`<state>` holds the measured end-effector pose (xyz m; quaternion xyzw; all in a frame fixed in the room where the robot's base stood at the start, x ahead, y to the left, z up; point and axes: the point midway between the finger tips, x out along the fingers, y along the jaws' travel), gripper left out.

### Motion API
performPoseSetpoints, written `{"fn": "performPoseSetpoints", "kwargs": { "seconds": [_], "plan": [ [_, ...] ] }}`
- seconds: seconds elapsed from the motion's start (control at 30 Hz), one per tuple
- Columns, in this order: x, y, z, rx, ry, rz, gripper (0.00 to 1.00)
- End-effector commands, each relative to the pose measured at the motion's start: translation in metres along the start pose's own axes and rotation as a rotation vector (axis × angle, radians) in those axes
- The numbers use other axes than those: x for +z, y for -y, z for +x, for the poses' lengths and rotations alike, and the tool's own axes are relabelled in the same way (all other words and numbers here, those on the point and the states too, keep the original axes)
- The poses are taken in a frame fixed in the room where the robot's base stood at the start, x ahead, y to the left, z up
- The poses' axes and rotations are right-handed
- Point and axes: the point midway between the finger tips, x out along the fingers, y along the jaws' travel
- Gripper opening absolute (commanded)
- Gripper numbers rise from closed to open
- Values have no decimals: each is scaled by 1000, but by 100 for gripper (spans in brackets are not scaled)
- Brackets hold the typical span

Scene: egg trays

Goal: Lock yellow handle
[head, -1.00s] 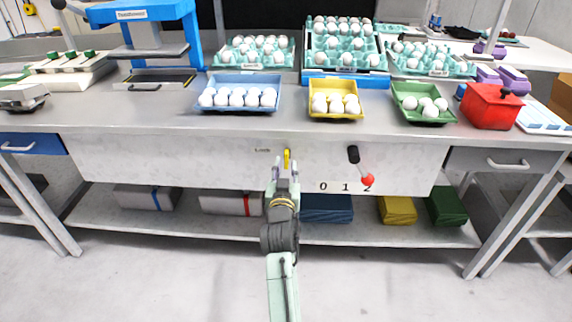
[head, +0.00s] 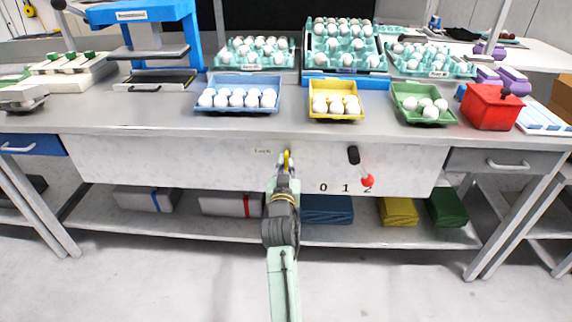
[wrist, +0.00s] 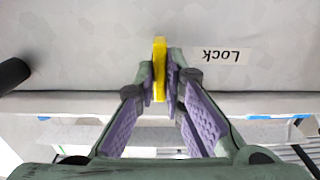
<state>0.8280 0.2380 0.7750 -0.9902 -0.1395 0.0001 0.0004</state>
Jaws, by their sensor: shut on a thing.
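The yellow handle (head: 287,158) is on the white front panel of the bench, just right of the small "Lock" label (head: 262,150). In the wrist view the yellow handle (wrist: 160,66) stands between my fingertips, and the upside-down "Lock" label (wrist: 222,55) is to its right. My gripper (head: 287,168) reaches up to the panel from below. In the wrist view my gripper (wrist: 161,72) is shut on the handle, with a finger on each side. The base of the handle is partly hidden by the fingers.
The bench top (head: 330,128) overhangs the panel. Below is a shelf (head: 250,232) with several coloured boxes.

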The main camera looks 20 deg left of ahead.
Motion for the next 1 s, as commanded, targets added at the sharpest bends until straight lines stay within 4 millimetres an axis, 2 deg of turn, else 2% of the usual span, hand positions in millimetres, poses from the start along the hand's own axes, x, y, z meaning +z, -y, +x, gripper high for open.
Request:
{"fn": "performPoseSetpoints", "kwargs": {
  "seconds": [0.17, 0.5, 0.87, 1.0],
  "plan": [
    [3, 1, 0, -1, -2, 68, 0],
    [2, 1, 0, -1, -1, 398, 0],
    [1, 0, 0, -1, 0, 434, 0],
    [4, 0, 0, -1, -1, 558, 0]
  ]
}}
